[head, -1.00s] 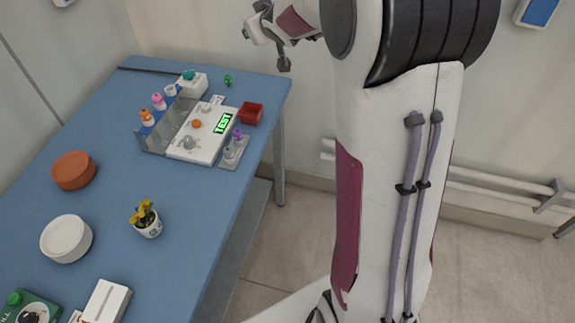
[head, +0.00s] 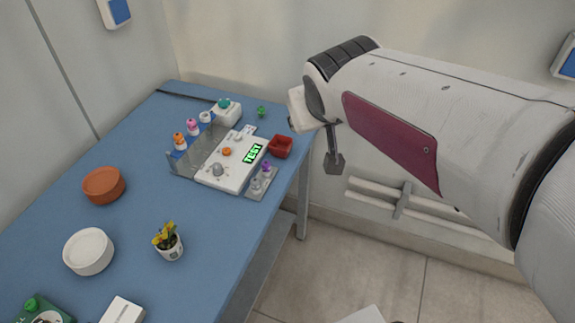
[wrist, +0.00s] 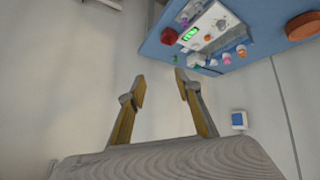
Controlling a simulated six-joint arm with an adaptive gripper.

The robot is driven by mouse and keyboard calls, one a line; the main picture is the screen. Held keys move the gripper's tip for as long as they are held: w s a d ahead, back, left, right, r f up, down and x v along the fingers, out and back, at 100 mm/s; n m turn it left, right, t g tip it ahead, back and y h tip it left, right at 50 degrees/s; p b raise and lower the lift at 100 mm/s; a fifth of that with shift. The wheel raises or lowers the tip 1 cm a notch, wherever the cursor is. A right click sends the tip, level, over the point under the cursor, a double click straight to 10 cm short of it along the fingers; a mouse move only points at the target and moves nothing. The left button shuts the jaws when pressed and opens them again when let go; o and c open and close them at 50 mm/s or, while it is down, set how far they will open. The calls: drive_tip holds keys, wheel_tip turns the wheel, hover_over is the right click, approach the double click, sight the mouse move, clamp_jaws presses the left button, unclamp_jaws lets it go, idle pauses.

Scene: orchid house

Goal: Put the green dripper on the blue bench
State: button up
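A small green item, seemingly the green dripper (head: 261,112), is on the blue bench (head: 140,150) near its far right corner, behind the red tray. It is too small to tell whether it stands or lies. It also shows as a green spot near the bench edge in the wrist view (wrist: 174,60). My gripper (wrist: 160,84) is open and empty, its two yellowish fingers spread apart. In the head view my gripper (head: 334,160) hangs off the bench's right side, in front of the wall, apart from the dripper; only part of it shows.
A white tester (head: 232,163) with a clear shield and a row of colored droppers (head: 192,128) stands beside a red tray (head: 281,147). A teal-topped white box (head: 226,112) is close to the dripper. A potted plant (head: 169,243), white dish (head: 88,251) and terracotta dish (head: 104,185) stand nearer.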

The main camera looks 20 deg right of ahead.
drive_tip(key=s+a+f+g+y, duration=0.1)
drive_tip(key=s+a, duration=0.3)
drive_tip(key=s, duration=0.4)
drive_tip(key=s+a+f+g+y, duration=0.1)
drive_tip(key=s+a+f, duration=0.2)
drive_tip(key=s, duration=0.6)
drive_tip(key=shift+s+a+f+n+g+y, duration=0.25)
drive_tip(key=shift+a+f+n+g+y, duration=0.1)
drive_tip(key=shift+f, duration=0.2)
